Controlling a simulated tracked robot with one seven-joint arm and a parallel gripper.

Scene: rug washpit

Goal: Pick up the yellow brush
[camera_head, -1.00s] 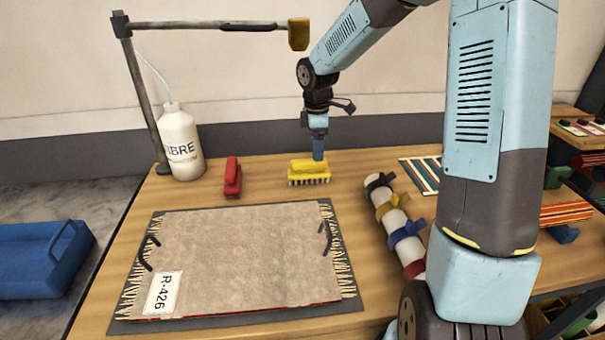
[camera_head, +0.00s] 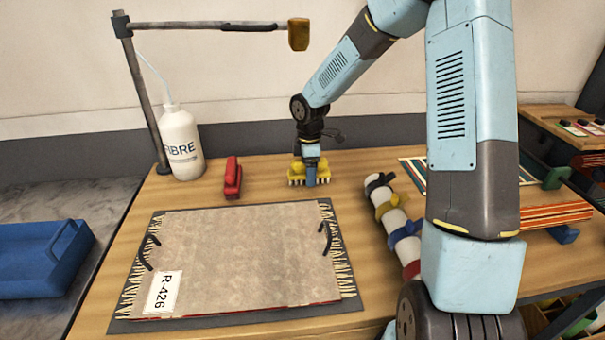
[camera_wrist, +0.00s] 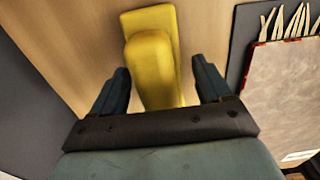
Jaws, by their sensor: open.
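The yellow brush (camera_head: 297,174) stands on the wooden table behind the rug sample, with its pale bristles down. My gripper (camera_head: 311,178) is lowered over it, with a blue finger in front of the brush and hiding part of it. In the wrist view the brush (camera_wrist: 151,60) has a raised yellow handle that runs between the two open fingers of my gripper (camera_wrist: 160,85). Gaps show between the handle and both fingers, so the jaws are not closed on it.
A red brush (camera_head: 232,178) lies to the left of the yellow one. A white bottle (camera_head: 181,145) and a lamp-like post (camera_head: 142,90) stand further left. The fringed rug sample (camera_head: 240,260) lies in front. A roll with coloured straps (camera_head: 396,222) lies to the right.

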